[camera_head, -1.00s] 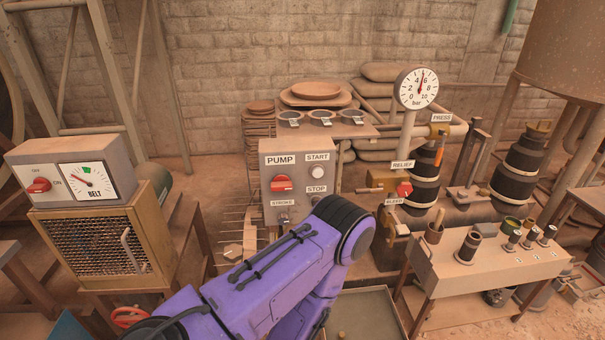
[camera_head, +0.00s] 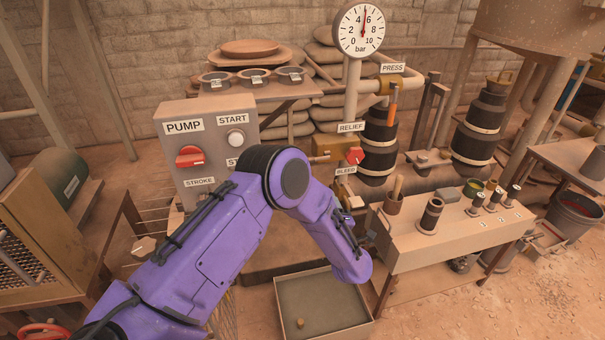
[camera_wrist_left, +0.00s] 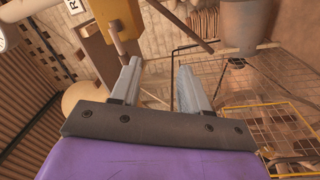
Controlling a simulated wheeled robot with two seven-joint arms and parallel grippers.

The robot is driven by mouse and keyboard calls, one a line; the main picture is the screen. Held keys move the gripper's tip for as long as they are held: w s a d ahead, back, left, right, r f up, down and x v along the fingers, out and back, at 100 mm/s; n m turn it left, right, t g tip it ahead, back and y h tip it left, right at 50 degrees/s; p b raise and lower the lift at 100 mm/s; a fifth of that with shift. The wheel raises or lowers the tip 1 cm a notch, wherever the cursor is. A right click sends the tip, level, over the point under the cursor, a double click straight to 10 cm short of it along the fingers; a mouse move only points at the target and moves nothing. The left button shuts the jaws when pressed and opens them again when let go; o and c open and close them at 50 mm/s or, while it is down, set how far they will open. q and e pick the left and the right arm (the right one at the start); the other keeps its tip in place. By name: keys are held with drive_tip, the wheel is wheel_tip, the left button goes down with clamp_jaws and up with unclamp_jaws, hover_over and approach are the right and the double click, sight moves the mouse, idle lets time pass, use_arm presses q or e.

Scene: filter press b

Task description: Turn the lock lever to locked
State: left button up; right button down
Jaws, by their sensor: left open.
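No part labelled as a lock lever can be read in either view, so I cannot tell its position. In the head view an orange-handled lever (camera_head: 392,98) hangs below the PRESS label. A red knob (camera_head: 355,156) sits on the brass relief block under the gauge. The BLEED label (camera_head: 345,171) is below it, and my left arm partly covers that area. In the left wrist view my left gripper (camera_wrist_left: 159,66) is open with nothing between its fingers. A yellow-brown block (camera_wrist_left: 108,22) with a pale hanging lever (camera_wrist_left: 117,42) is beyond the left fingertip. The head view hides this gripper behind my arm.
The pump panel (camera_head: 180,112) stands left of my arm. A pressure gauge (camera_head: 359,30) rises behind. A shallow tray (camera_head: 290,320) lies below. A bench (camera_head: 395,257) with cups and small jars stands on the right. A wire frame (camera_wrist_left: 255,108) shows in the wrist view.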

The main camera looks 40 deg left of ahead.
use_arm(q)
drive_tip(key=w+a+r+n+g+y, duration=0.4)
drive_tip(key=a+r+n, duration=0.4)
drive_tip(key=a+n, duration=0.2)
drive_tip(key=shift+w+a+r+g+y+b, duration=0.15)
drive_tip(key=shift+w+a+g+y+b, duration=0.25)
drive_tip(key=shift+w+a+g, duration=0.55)
use_arm(e)
wheel_tip(320, 180, down, 3)
drive_tip(key=shift+d+r, duration=0.1)
drive_tip(key=shift+r, duration=0.1)
use_arm(q)
drive_tip(key=shift+s+a, duration=0.15)
clamp_jaws()
